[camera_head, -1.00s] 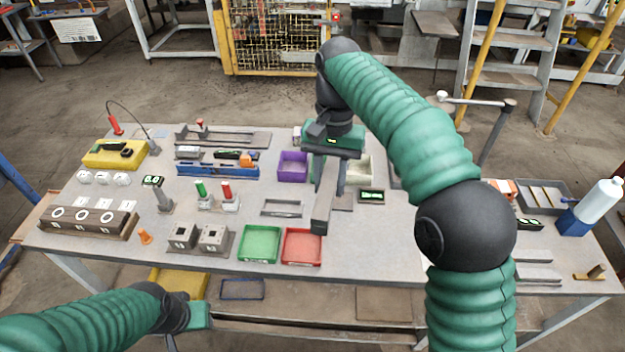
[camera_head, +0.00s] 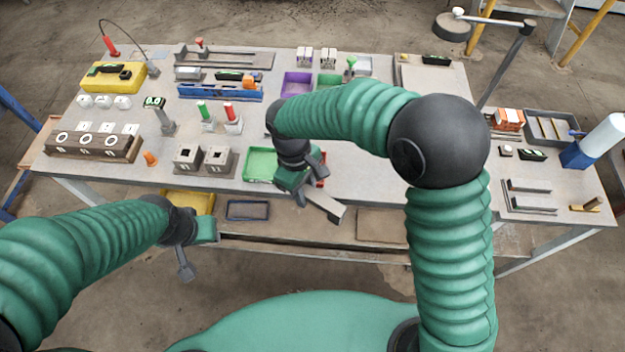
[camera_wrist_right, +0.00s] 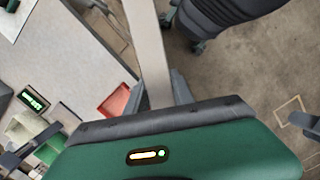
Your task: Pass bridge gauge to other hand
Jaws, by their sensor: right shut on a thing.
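The bridge gauge looks like a flat grey bar (camera_head: 328,208). My right gripper (camera_head: 308,182) is shut on it and holds it over the table's front edge, in front of the green tray (camera_head: 262,163). In the right wrist view the bar (camera_wrist_right: 149,45) runs up and away from between the fingers of the right gripper (camera_wrist_right: 157,90). My left gripper (camera_head: 185,262) hangs empty in front of the table at the lower left, apart from the gauge. Its jaw gap does not show clearly. A red tray (camera_head: 322,182) is mostly hidden behind my right gripper.
A lower shelf (camera_head: 380,227) lies under the front edge. The space in front of the table is free.

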